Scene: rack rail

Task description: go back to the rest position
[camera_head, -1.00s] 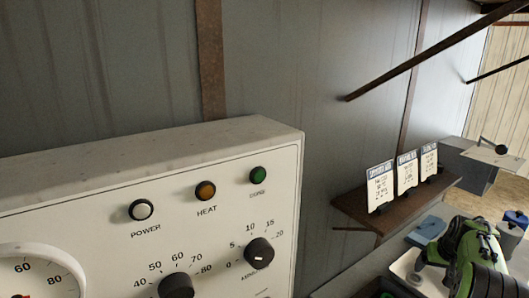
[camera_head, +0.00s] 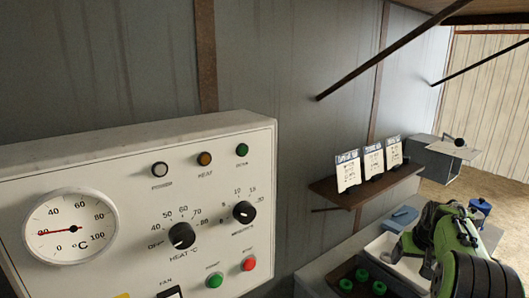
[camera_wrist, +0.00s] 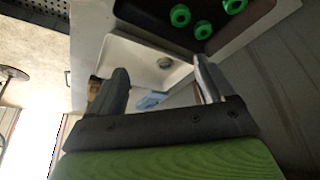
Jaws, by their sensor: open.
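My gripper (camera_wrist: 160,72) is open in the wrist view, its two dark fingers apart with nothing held between them. Beyond the fingers lie a white basin (camera_wrist: 130,58) with a round drain and a blue item (camera_wrist: 152,100) partly hidden behind the fingers. In the head view my green and black arm (camera_head: 455,240) is at the lower right, over the counter; its fingertips cannot be made out there.
A white control panel (camera_head: 120,165) with a dial and knobs fills the lower left. A shelf (camera_head: 368,190) with three cards is on the wall. A dark tray (camera_head: 362,268) holds several green round things. A blue container (camera_head: 480,208) stands beyond my arm.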

